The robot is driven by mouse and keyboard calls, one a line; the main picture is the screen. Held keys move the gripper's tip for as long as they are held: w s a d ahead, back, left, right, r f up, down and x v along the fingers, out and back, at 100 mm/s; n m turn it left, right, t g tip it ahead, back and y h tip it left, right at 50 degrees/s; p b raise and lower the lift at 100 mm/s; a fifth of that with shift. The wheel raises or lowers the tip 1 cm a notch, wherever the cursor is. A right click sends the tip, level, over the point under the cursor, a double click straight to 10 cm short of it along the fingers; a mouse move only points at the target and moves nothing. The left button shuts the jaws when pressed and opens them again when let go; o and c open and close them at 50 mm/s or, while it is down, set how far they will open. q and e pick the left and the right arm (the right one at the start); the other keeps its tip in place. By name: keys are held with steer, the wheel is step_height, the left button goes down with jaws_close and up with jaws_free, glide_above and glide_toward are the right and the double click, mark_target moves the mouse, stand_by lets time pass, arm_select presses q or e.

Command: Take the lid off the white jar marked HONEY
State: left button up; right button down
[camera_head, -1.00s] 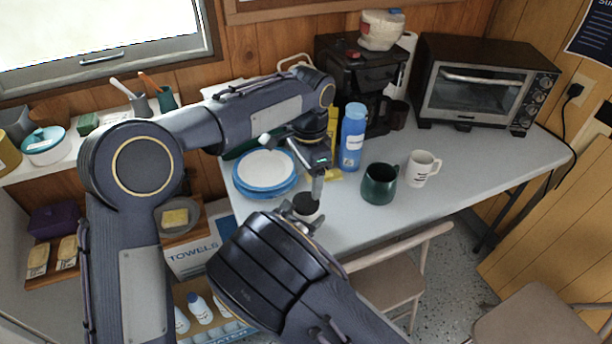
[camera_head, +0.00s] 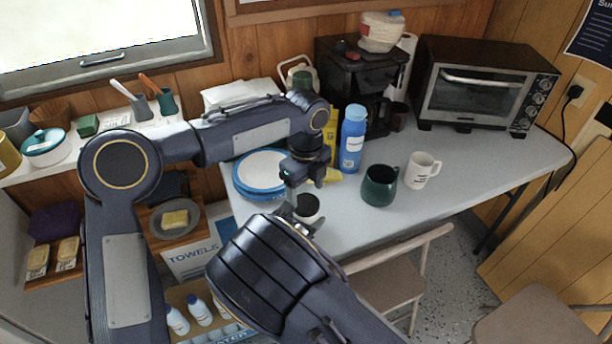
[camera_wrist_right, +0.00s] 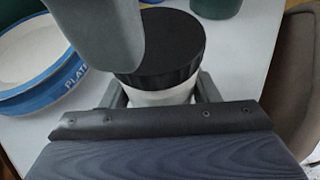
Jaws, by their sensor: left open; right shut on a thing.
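The white jar (camera_head: 307,214) with a black lid (camera_head: 307,203) is at the near edge of the table. In the right wrist view the ribbed lid (camera_wrist_right: 172,45) sits on the white body (camera_wrist_right: 160,97). No HONEY marking is readable. My right gripper (camera_wrist_right: 162,92) is shut on the jar body, one finger on each side below the lid. My left gripper (camera_head: 291,196) is open, pointing down close to the lid from above and left. A grey finger of it hides the lid's left part in the right wrist view. Its other finger is not clear.
Blue-rimmed plates (camera_head: 262,172) are stacked just left of the jar. A blue bottle (camera_head: 352,140), a green mug (camera_head: 379,187) and a white mug (camera_head: 421,170) stand to the right. A coffee maker (camera_head: 352,75) and toaster oven (camera_head: 480,85) are behind. The table's right part is clear.

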arm_select(q)
steer(key=shift+f, duration=1.5)
steer(key=shift+c, duration=0.4)
steer(key=c, duration=0.7)
steer(key=n, duration=0.5)
steer(key=shift+r, duration=0.1)
steer(key=shift+c, duration=0.2)
steer(key=n, duration=1.1)
steer(key=shift+r, duration=0.1)
steer(key=shift+r, duration=1)
